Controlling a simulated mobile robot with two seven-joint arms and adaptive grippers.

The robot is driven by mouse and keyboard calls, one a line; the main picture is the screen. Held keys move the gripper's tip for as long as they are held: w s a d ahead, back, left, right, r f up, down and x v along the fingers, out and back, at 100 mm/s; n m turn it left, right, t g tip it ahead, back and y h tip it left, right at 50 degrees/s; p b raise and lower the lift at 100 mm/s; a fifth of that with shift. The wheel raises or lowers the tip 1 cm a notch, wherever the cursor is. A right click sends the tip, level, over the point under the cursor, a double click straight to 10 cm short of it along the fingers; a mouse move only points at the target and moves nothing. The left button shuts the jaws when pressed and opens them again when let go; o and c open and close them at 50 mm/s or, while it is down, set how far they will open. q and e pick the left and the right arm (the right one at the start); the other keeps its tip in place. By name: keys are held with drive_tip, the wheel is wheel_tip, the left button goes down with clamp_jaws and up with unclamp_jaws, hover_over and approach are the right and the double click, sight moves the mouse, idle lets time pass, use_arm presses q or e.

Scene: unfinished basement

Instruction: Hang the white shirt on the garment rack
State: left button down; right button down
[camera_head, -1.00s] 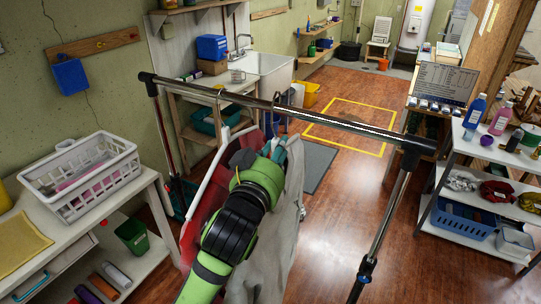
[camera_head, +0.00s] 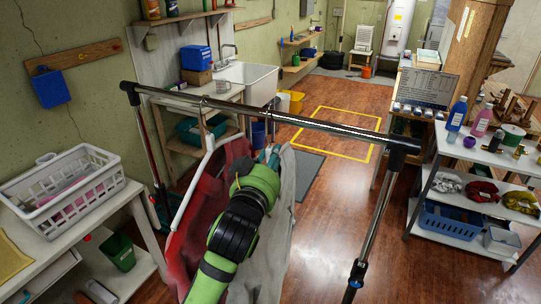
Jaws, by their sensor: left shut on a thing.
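The garment rack (camera_head: 330,128) stands in front of me, its dark-ended metal bar crossing the view. A red garment (camera_head: 205,205) hangs from the bar on a white hanger, left of my arm. The white shirt (camera_head: 282,240) hangs below the bar, mostly behind my green and black left arm. My left gripper (camera_head: 268,156), with teal fingers, is just below the bar at the shirt's top and is shut on its hanger. The fingers partly hide the hanger. A hook shows at the bar above them; I cannot tell whether it rests on it. My right gripper is not in view.
A white table with a white basket (camera_head: 62,190) is at left. A shelf unit (camera_head: 475,202) with bottles and a blue basket is at right. A sink (camera_head: 247,80) stands behind the rack. The floor beyond, around the yellow square (camera_head: 330,152), is mostly clear.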

use_arm(q)
drive_tip(key=shift+f, duration=0.15)
drive_tip(key=c, duration=1)
unclamp_jaws()
drive_tip(key=shift+o, duration=0.2)
drive_tip(key=shift+f, duration=0.1)
drive_tip(key=v, duration=1.2)
drive_tip(key=shift+s, duration=0.1)
